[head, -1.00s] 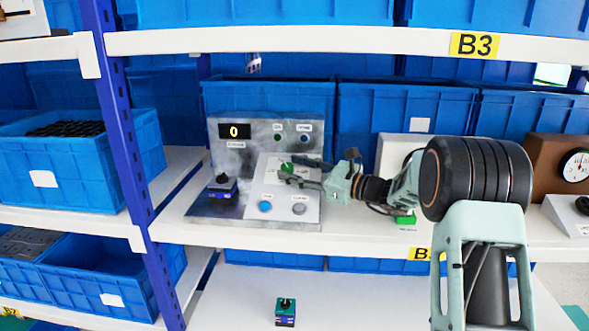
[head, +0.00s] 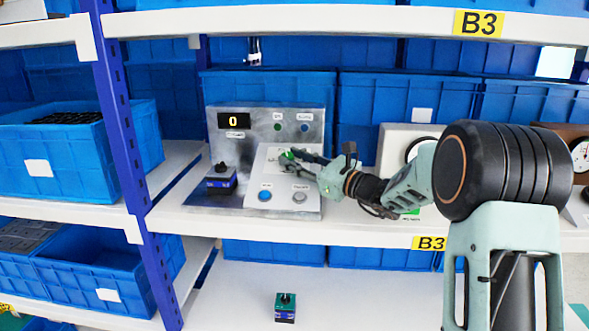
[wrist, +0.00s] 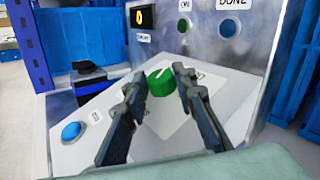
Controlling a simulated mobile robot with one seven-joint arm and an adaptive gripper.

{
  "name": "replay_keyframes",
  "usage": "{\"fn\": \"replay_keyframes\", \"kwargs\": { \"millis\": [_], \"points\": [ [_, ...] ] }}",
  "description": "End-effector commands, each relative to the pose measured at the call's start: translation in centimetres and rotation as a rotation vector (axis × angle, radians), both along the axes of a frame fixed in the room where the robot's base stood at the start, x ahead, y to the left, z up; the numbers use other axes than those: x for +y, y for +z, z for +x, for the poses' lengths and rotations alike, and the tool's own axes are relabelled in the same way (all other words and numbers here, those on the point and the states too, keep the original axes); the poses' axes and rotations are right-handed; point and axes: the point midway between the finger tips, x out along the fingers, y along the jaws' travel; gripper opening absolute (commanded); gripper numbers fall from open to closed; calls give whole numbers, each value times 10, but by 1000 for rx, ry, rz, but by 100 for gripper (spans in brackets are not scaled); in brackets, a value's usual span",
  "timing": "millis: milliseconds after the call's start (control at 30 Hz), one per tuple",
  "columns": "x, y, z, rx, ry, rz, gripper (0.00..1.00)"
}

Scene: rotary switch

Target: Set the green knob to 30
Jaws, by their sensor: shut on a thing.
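The green knob (head: 286,154) sits on the sloped white plate of a grey metal control panel (head: 265,122). My gripper (head: 291,160) reaches it from the right, with its fingers on either side of it. In the wrist view the green knob (wrist: 160,84) lies between the two fingertips, and my gripper (wrist: 160,76) is shut on it. A white pointer line shows on the knob's top. The scale numbers around it are too small or hidden to read. The panel's display (head: 232,120) reads 0.
A blue button (head: 265,195) and a grey button (head: 299,197) sit below the knob. A black knob on a blue base (head: 221,178) stands at the panel's left. Blue bins (head: 375,100) stand behind, and a shelf (head: 300,42) runs above. A green knob box (head: 285,308) rests on the lower shelf.

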Motion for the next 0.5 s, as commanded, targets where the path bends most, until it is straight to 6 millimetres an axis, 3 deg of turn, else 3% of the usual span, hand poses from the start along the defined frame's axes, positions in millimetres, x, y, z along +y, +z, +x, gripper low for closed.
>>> {"fn": "replay_keyframes", "kwargs": {
  "millis": [500],
  "points": [
    [1,2,-2,-3,-85,35,1]
  ]
}}
